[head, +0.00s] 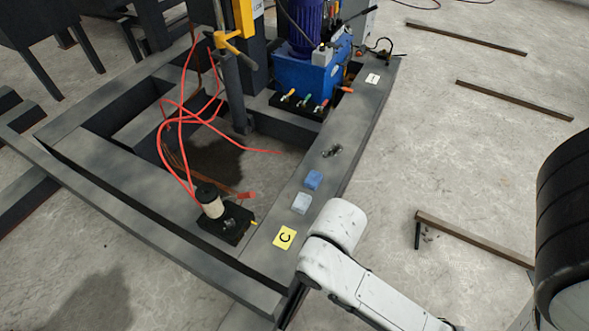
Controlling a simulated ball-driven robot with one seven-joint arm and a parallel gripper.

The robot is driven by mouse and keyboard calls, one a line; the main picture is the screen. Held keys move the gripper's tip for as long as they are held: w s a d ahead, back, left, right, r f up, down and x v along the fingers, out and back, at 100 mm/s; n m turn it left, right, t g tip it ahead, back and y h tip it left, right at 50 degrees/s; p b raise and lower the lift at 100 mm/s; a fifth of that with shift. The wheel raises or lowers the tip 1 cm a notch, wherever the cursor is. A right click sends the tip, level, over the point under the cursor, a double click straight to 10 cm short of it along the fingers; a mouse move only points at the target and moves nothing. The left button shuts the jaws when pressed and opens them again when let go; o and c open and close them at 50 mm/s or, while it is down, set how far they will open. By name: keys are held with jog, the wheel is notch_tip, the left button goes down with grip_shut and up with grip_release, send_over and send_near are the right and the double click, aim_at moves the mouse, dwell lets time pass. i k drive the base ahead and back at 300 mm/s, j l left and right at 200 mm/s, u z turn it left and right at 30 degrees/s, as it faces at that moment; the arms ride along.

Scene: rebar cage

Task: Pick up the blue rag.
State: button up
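A small blue folded rag (313,180) lies on the flat top of the grey steel frame's right beam (268,262). A pale grey-blue folded rag (301,203) lies just in front of it, with a small gap between them. My white arm reaches in from the lower right, and its rounded joint is close to the right of the rags. My gripper is not visible, so its opening cannot be seen.
A yellow card marked C (284,237) lies nearer on the beam. Small dark metal parts (332,151) lie beyond the rags. A blue hydraulic unit (305,75), red hoses (180,120) and a cylinder on a black base (210,203) stand nearby. Bars (470,238) lie on the floor.

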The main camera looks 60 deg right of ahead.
aim_at(314, 179)
jog(key=z, duration=1.05)
jog(key=i+l, duration=0.25)
jog(key=i+l+u, duration=0.4)
jog(key=l, duration=0.35)
jog(key=i+l+u, duration=0.2)
jog(key=l, duration=0.25)
jog(key=i+u, duration=0.1)
jog(key=u, duration=0.85)
